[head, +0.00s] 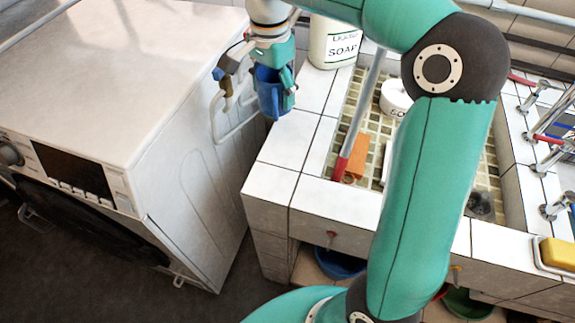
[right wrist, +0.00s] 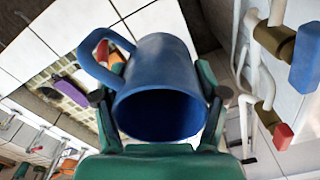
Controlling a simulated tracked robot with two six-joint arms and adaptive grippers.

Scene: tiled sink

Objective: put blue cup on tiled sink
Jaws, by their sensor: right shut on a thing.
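The blue cup (head: 268,96) is held by my right gripper (head: 284,86) near the left edge of the tiled sink (head: 340,199), beside the washing machine. In the right wrist view, the two fingers of the right gripper (right wrist: 163,112) close on opposite sides of the cup (right wrist: 160,60). The cup's open mouth faces the camera and its handle sticks out to the left. White sink tiles (right wrist: 55,22) show behind it. I cannot tell the gap between cup and rim. My left gripper is in neither view.
A white washing machine (head: 110,80) stands left of the sink, with pipes and valves (head: 228,90) between them. A soap bottle (head: 333,42) stands on the back rim. An orange block (head: 355,157) lies in the basin. The near left rim corner is bare.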

